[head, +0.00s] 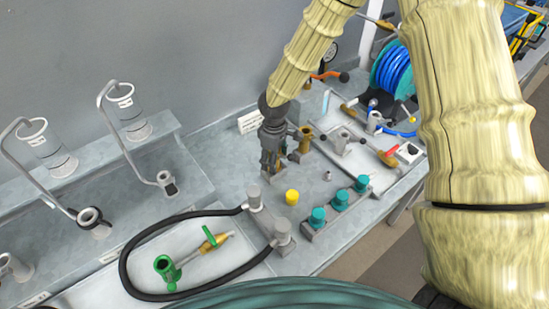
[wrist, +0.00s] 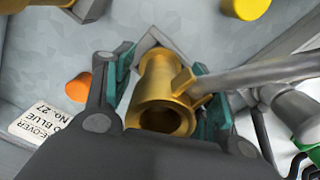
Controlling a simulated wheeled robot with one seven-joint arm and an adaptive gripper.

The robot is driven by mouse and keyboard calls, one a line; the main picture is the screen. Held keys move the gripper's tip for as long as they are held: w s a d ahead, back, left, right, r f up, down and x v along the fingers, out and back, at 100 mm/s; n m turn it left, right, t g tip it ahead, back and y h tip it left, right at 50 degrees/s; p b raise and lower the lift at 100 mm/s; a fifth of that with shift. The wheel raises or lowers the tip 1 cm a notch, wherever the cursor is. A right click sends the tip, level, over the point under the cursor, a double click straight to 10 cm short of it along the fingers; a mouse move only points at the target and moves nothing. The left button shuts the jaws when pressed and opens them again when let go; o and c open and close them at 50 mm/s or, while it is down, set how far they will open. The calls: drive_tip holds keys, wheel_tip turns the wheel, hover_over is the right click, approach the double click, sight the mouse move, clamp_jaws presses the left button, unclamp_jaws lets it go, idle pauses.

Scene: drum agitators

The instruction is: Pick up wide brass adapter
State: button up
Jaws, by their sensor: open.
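In the wrist view a wide brass adapter (wrist: 163,92), a hollow cylinder with a side lug, stands between the fingers of my gripper (wrist: 168,88). Its open round mouth faces the camera. The teal finger pads lie on either side of it, and the gripper is open. A grey rod (wrist: 255,74) meets or passes close to its lug on the right; I cannot tell whether they are joined. A grey angled holder (wrist: 152,38) shows behind the adapter. In the head view my gripper (head: 271,163) points down at the bench, and hides most of what is between its fingers.
Another brass fitting (head: 305,138) stands right of the gripper. A yellow cap (head: 292,197) and several teal-topped fittings (head: 339,200) are nearer the camera. A black hose (head: 124,262) loops at front left. A label card (head: 250,121) stands behind the gripper. An orange knob (wrist: 79,87) is left of the fingers.

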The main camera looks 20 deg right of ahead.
drive_tip(key=shift+f, duration=0.3)
clamp_jaws()
drive_tip(key=shift+r, duration=0.1)
drive_tip(key=shift+w+r+b, duration=0.1)
drive_tip(key=shift+r+b, duration=0.3)
drive_tip(key=shift+s+r+b, duration=0.15)
drive_tip(key=shift+r+b, duration=0.3)
drive_tip(key=shift+r, duration=0.15)
drive_tip(key=shift+s+r+b, duration=0.15)
drive_tip(key=shift+r+b, duration=0.25)
drive_tip(key=shift+r, duration=0.2)
drive_tip(key=s+d+r+b, duration=0.1)
drive_tip(key=s+d+b, duration=0.1)
drive_tip(key=s, duration=0.5)
drive_tip(key=s+d+b, duration=0.2)
drive_tip(key=s+d, duration=0.1)
drive_tip(key=s, duration=0.4)
drive_tip(key=shift+s+d+r+b, duration=0.2)
drive_tip(key=shift+s+r+b, duration=0.05)
drive_tip(key=shift+r+b, duration=0.15)
